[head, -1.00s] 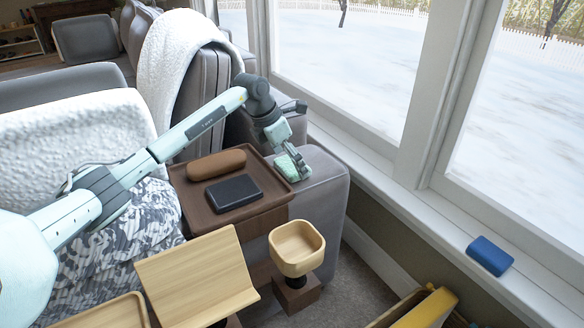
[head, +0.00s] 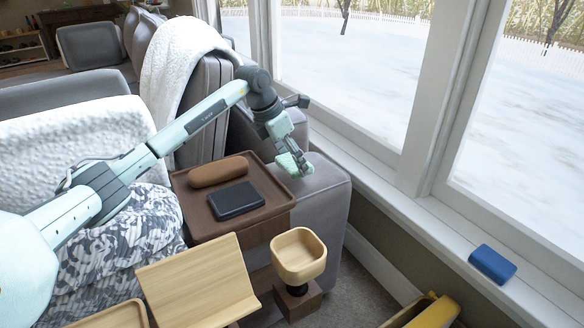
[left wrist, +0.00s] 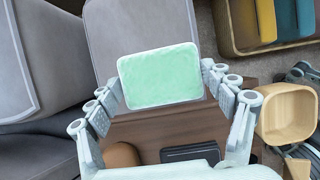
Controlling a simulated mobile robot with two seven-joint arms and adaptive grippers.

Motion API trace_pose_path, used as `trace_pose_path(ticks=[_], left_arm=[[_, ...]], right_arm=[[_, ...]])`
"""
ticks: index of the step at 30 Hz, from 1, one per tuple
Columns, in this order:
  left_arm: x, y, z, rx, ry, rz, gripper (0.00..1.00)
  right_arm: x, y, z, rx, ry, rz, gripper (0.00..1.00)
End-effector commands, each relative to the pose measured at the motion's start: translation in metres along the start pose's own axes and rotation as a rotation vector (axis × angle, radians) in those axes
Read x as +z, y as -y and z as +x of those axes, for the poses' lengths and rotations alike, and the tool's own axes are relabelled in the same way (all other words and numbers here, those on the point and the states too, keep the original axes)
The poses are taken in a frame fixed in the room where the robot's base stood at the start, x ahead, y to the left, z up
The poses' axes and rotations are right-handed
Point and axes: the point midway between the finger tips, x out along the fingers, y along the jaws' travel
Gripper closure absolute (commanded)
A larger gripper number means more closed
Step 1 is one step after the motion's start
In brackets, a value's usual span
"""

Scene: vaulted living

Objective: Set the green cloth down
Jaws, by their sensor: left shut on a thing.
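The green cloth (left wrist: 160,76) is a pale green, rounded rectangular pad. In the left wrist view it sits between the two fingers of my left gripper (left wrist: 165,100), which is shut on it. In the head view the green cloth (head: 288,165) is partly hidden by the gripper (head: 297,165). My right gripper is not in view.
The brown tray (head: 262,216) holds a brown rounded case (head: 218,171) and a black wallet-like block (head: 236,199). In front are a wooden bowl (head: 298,256) on a stand and a curved wooden holder (head: 198,283). A blue block (head: 492,263) lies on the windowsill. The sofa arm's top is clear.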

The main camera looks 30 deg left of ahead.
Motion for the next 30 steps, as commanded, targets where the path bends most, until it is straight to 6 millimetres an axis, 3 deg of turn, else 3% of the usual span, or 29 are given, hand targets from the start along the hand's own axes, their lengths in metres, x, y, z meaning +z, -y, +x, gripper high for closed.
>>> trace_pose_path(ticks=[1, 9, 15, 22, 30], left_arm=[[0.006, -0.001, -0.013, 0.004, 0.004, 0.002, 0.42], [-0.041, -0.006, -0.067, 0.006, -0.002, 0.0, 0.42], [-0.064, -0.006, -0.099, 0.004, -0.001, 0.001, 0.42], [-0.076, -0.006, -0.116, 0.001, 0.0, 0.0, 0.42], [-0.074, 0.004, -0.113, -0.038, 0.0, 0.085, 0.42]], right_arm=[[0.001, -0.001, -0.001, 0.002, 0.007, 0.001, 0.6], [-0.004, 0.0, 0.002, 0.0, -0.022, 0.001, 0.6], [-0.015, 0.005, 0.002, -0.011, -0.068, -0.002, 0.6], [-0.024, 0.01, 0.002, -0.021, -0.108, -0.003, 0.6], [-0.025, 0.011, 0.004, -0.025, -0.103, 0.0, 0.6]])
